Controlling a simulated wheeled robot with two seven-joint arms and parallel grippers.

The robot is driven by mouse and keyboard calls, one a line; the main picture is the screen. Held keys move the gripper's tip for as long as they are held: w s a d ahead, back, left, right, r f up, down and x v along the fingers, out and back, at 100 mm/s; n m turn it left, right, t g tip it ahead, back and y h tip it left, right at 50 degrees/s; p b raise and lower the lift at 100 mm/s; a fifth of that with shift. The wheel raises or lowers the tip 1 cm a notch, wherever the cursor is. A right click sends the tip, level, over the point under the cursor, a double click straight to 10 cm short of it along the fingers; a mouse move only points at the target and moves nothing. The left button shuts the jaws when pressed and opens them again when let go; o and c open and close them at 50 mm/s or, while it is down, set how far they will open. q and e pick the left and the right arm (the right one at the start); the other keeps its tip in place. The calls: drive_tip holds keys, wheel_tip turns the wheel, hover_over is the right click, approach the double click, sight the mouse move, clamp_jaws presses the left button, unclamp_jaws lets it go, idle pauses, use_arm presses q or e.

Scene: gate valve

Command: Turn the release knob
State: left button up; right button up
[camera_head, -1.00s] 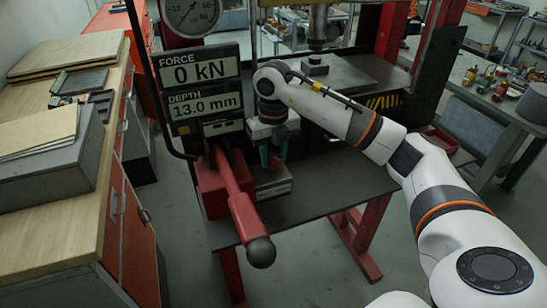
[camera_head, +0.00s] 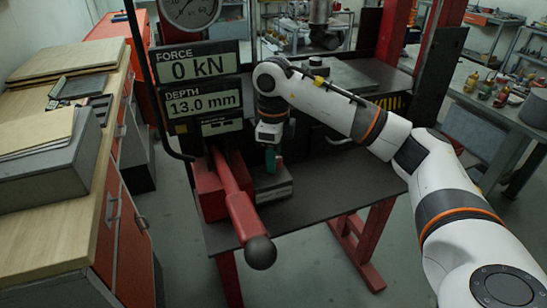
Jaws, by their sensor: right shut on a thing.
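My right gripper (camera_head: 271,160) points down at the grey block (camera_head: 274,190) beside the red pump base. Its fingers, with teal pads, are seen nearly edge-on and are shut on the release knob on top of the block. The knob itself is hidden behind the fingers and wrist. My left gripper is not in view.
A red pump lever with a black ball end (camera_head: 260,252) slants forward just left of the block. The display panel (camera_head: 198,82) reads 0 kN and 13.0 mm. A dark press table (camera_head: 340,185) has free room to the right. A wooden workbench (camera_head: 95,185) stands at the left.

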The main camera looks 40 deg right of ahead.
drive_tip(key=shift+n, duration=0.6)
drive_tip(key=o, duration=1)
drive_tip(key=shift+r, duration=0.45)
wheel_tip(320, 180, up, 11)
drive_tip(key=shift+r+p, duration=0.1)
drive_tip(key=shift+p, duration=0.35)
